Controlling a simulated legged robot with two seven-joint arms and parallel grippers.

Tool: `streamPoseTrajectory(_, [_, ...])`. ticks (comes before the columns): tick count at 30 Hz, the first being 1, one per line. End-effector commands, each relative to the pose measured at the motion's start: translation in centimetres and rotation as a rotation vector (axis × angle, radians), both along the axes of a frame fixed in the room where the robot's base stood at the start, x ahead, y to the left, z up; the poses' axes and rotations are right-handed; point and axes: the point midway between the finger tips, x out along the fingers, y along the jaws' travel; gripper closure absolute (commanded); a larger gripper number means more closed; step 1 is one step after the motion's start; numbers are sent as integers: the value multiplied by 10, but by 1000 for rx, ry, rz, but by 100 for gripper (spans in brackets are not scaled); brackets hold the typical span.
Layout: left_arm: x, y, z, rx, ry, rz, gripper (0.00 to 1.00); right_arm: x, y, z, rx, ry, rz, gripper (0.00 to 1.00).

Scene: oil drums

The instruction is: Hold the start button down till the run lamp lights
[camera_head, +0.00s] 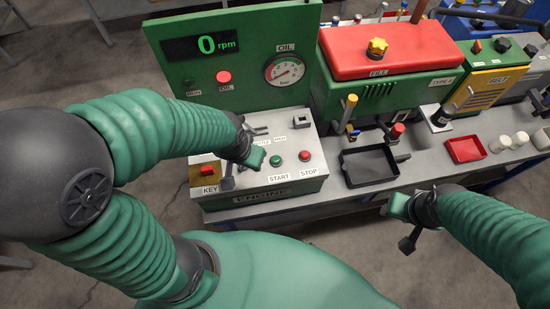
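The green start button (275,160) is on the engine panel (310,130), above its START label. The red stop button (304,155) is to its right. The run lamp (192,83) on the green upright board looks dark and unlit. The display (200,47) reads 0 rpm. My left gripper (243,158) is over the panel, just left of the start button; its dark fingers stand apart and hold nothing visible. I cannot tell its height above the panel. My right gripper (408,222) is in front of the bench, with one finger standing off to the side and nothing held.
A red oil lamp (223,77) and an oil gauge (285,70) are on the board. A red key switch (208,171) is at the panel's left. A black tray (368,167), a red tray (466,149) and a red-topped green machine (385,50) are to the right.

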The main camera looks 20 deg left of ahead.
Motion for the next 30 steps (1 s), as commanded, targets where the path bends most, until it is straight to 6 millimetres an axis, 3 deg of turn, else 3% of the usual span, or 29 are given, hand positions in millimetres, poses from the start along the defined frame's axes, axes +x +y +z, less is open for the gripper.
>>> streamPoseTrajectory(9, [0, 0, 0, 0, 0, 0, 67, 0, 0, 0, 0, 0, 0, 58])
streamPoseTrajectory(17, [0, 0, 0, 0, 0, 0, 100, 0, 0, 0, 0, 0, 0, 58])
streamPoseTrajectory(30, [0, 0, 0, 0, 0, 0, 100, 0, 0, 0, 0, 0, 0, 58])
